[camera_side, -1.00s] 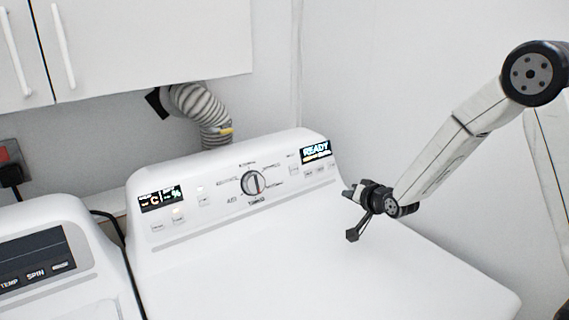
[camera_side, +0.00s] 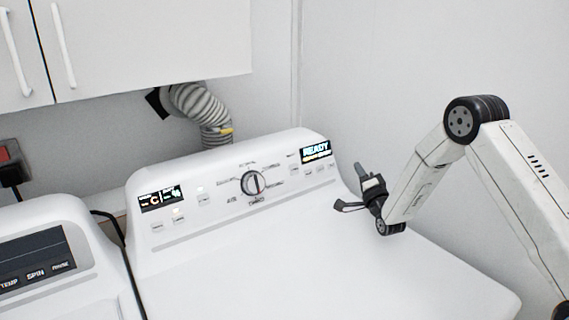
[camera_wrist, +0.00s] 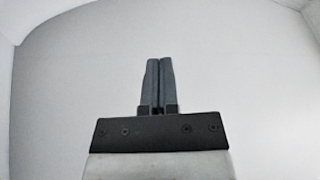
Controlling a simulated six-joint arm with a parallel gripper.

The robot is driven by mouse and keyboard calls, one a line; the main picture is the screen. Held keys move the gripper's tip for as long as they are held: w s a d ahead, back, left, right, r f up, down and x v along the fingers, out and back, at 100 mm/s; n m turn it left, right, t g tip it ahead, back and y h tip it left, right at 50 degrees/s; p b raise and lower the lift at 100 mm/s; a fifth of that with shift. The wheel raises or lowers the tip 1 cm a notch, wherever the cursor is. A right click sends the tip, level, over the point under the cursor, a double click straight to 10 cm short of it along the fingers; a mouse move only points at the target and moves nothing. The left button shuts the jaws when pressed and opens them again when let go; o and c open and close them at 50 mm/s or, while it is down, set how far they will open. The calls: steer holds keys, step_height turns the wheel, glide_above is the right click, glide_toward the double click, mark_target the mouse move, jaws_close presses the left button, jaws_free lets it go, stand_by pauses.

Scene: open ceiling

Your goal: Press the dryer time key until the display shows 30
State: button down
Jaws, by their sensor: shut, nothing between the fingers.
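The white dryer (camera_side: 330,240) fills the middle of the side view. Small keys (camera_side: 314,171) sit below the right display and more keys (camera_side: 168,222) below the left one. Their labels are too small to read. My gripper (camera_side: 358,170) is shut and empty, apart from the panel, to the right of its right end. In the wrist view the two fingers (camera_wrist: 158,75) are together before a plain pale surface.
A washer (camera_side: 50,255) stands at the left. A ribbed duct hose (camera_side: 201,106) rises behind the dryer, under a white cabinet (camera_side: 150,45). A wall (camera_side: 430,60) is behind and to the right. The dryer top is clear.

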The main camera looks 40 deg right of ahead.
steer(key=shift+s+d, duration=0.1)
steer(key=shift+d, duration=0.1)
stand_by(0.5)
steer(key=w+f, duration=0.3)
steer(key=w, duration=0.5)
steer(key=shift+w, duration=0.15)
steer(key=shift+w+f, duration=0.3)
steer(key=shift+w, duration=0.5)
stand_by(3.3)
steer(key=shift+s+r, duration=0.1)
steer(key=shift+s, duration=0.05)
steer(key=shift+s+r, duration=0.2)
steer(key=shift+s, duration=0.45)
steer(key=shift+s, duration=0.1)
stand_by(0.4)
steer(key=shift+s+r, duration=0.3)
steer(key=shift+s, duration=0.45)
steer(key=shift+s+r, duration=0.3)
steer(key=shift+s, duration=0.45)
steer(key=shift+s+r, duration=0.3)
steer(key=shift+s, duration=0.45)
